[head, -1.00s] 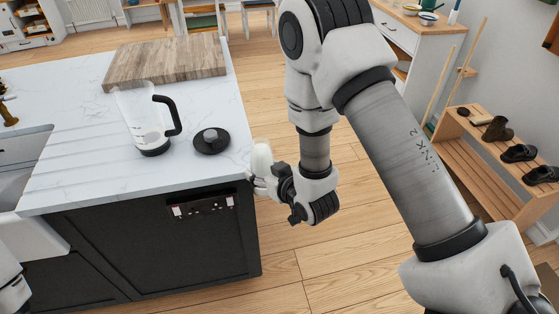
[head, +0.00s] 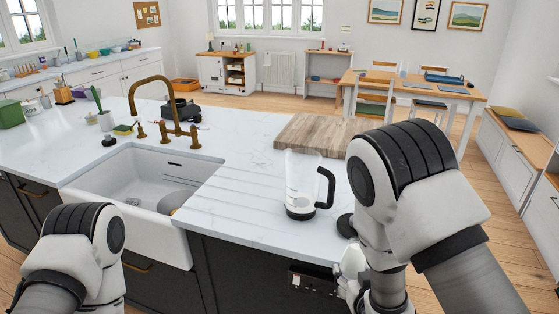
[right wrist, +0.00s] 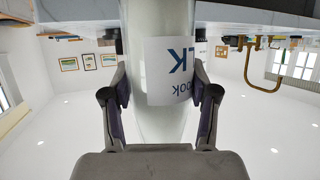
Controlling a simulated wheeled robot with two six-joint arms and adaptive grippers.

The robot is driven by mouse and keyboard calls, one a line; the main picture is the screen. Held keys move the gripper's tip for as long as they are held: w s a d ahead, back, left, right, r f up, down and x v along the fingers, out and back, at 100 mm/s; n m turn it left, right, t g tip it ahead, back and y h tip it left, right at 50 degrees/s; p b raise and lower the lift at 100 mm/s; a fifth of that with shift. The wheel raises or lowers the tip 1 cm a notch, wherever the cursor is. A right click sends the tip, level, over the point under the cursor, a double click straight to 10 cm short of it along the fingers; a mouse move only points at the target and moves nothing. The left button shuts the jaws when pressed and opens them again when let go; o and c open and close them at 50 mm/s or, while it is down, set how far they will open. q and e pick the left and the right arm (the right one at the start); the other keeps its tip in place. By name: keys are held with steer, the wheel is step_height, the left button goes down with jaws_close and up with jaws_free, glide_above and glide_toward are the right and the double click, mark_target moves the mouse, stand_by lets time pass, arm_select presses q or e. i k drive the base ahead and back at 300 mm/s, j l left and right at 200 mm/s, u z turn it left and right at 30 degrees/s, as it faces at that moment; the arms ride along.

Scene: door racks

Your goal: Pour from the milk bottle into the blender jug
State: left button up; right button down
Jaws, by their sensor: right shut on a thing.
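The clear blender jug (head: 301,182) stands upright on the white worktop in the head view, its black handle to the right and its base black. My right gripper (head: 346,286) is low at the worktop's front edge, partly hidden by my right arm. It is shut on the milk bottle (head: 353,261), which is mostly hidden in the head view. In the right wrist view the milk bottle (right wrist: 160,117) sits between the fingers (right wrist: 163,88), its white label upside down in the picture. My left arm shows at the lower left; its gripper is out of view.
A black round lid (head: 346,226) lies right of the jug, partly behind my arm. A wooden board (head: 318,133) lies behind the jug. The sink (head: 140,185) and brass tap (head: 158,90) are to the left. The worktop (head: 245,215) left of the jug is clear.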

mark_target(303, 170)
steer(key=u, duration=1.25)
steer(key=k+l+u, duration=0.25)
steer(key=k+l, duration=0.2)
steer(key=l, duration=0.2)
steer(key=k+l, duration=0.2)
steer(key=l, duration=0.15)
steer(key=k+l, duration=0.2)
steer(key=l, duration=0.2)
steer(key=i+l, duration=0.15)
steer(key=i, duration=0.3)
